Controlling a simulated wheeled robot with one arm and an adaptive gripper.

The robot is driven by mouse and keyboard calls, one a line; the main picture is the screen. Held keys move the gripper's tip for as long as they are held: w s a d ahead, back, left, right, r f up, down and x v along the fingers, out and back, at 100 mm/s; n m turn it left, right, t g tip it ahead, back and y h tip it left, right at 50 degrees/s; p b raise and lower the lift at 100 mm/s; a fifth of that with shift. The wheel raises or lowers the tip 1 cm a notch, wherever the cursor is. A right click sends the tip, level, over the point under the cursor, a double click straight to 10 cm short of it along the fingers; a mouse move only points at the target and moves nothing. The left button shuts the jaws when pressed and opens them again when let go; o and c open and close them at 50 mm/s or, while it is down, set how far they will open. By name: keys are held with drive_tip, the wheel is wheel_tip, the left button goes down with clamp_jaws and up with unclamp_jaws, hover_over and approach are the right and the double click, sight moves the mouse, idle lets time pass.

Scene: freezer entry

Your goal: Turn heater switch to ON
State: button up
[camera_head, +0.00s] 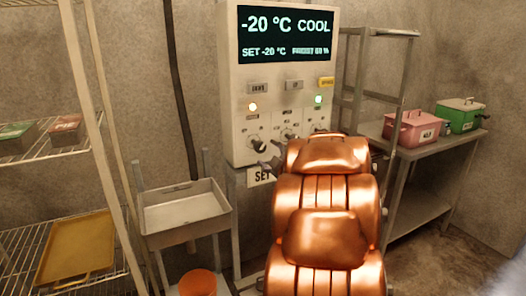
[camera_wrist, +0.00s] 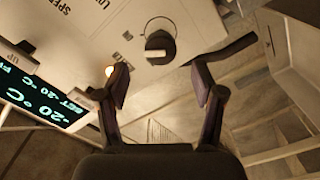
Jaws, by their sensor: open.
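A pale control panel (camera_head: 278,85) stands on the back wall, with a row of dark rotary knobs low on its face. The labels are too small to read, so I cannot tell which knob is the heater switch. In the wrist view one black knob (camera_wrist: 160,46) with a light mark sits in a ring on the panel, ahead of and between my fingertips. My gripper (camera_wrist: 163,80) is open and empty, apart from the knob. In the head view my copper arm hides part of the panel's lower right; dark parts of my gripper show at its left edge.
The panel display (camera_head: 286,36) reads -20 °C COOL. A metal tray (camera_head: 184,211) stands below left. A side table at right holds a pink box (camera_head: 411,128) and a green box (camera_head: 460,114).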

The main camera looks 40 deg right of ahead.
drive_tip(key=v, duration=0.4)
drive_tip(key=shift+s+f, duration=0.1)
drive_tip(key=shift+s, duration=0.05)
drive_tip(key=shift+a, duration=0.1)
idle(0.4)
drive_tip(key=s+a+f+m+g+y+p, duration=0.1)
drive_tip(key=s+a+f+m+g+p, duration=0.2)
drive_tip(key=a, duration=0.5)
drive_tip(key=s+a+f+m+g, duration=0.2)
drive_tip(key=s+a+g, duration=0.25)
drive_tip(key=a, duration=0.35)
drive_tip(key=s+a+f+m+g+y+p, duration=0.1)
drive_tip(key=s+a+f+m+g+p, duration=0.15)
drive_tip(key=a+g, duration=0.4)
drive_tip(key=s+a+g+y+p, duration=0.1)
drive_tip(key=s+a+g+y, duration=0.2)
drive_tip(key=s+a, duration=1.5)
drive_tip(key=shift+g+y+p, duration=0.3)
drive_tip(key=shift+g+y, duration=0.1)
drive_tip(key=shift+g, duration=0.5)
